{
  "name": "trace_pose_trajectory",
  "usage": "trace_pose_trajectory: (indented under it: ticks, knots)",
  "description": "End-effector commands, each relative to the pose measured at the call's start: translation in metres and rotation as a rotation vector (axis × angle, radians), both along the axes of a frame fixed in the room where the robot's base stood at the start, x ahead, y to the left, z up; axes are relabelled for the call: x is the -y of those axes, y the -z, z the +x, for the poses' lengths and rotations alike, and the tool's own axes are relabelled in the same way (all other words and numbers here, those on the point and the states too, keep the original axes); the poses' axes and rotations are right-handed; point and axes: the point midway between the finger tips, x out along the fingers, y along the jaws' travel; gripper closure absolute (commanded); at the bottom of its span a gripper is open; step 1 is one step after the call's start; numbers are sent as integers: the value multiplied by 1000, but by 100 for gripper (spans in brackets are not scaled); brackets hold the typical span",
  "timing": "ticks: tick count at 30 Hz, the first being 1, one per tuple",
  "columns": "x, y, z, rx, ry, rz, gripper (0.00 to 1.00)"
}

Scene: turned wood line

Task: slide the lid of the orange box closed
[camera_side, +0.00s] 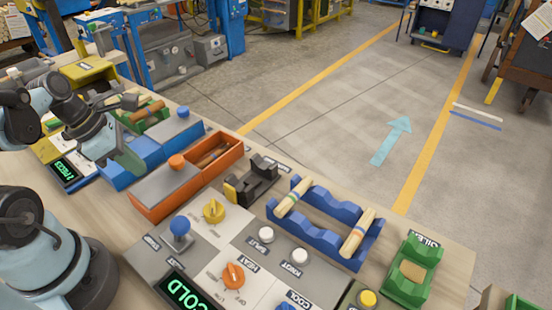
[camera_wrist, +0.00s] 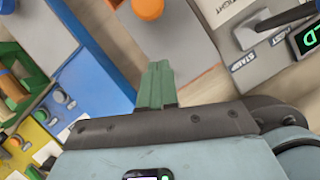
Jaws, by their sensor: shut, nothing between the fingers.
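The orange box (camera_side: 222,170) stands on the bench in the side view. Its grey sliding lid (camera_side: 165,188) with an orange knob (camera_side: 177,161) covers the near-left part. The far-right part is open, with a wooden piece (camera_side: 212,154) inside. In the wrist view the lid (camera_wrist: 185,45) and knob (camera_wrist: 148,8) show beyond my fingers, the knob cut by the top edge. My gripper (camera_side: 132,162) is to the left of the knob, apart from it. Its green fingers (camera_wrist: 158,68) are shut and empty.
A blue box (camera_side: 150,158) with its own knob (camera_side: 183,112) stands left of the orange box; a green box (camera_side: 140,118) lies beyond. The control panel (camera_side: 205,245) with a blue-knobbed lever (camera_side: 180,227) is in front. A black holder (camera_side: 252,182) stands to the right.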

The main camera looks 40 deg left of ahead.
Motion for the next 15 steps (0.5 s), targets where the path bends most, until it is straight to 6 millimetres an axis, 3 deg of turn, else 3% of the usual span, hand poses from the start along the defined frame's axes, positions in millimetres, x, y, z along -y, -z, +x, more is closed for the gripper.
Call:
trace_pose_trajectory:
  ticks: [9, 15]
  knots:
    - [15, 0, 29, 1, 3, 1, 100]
    - [18, 0, 36, 1, 0, 2, 100]
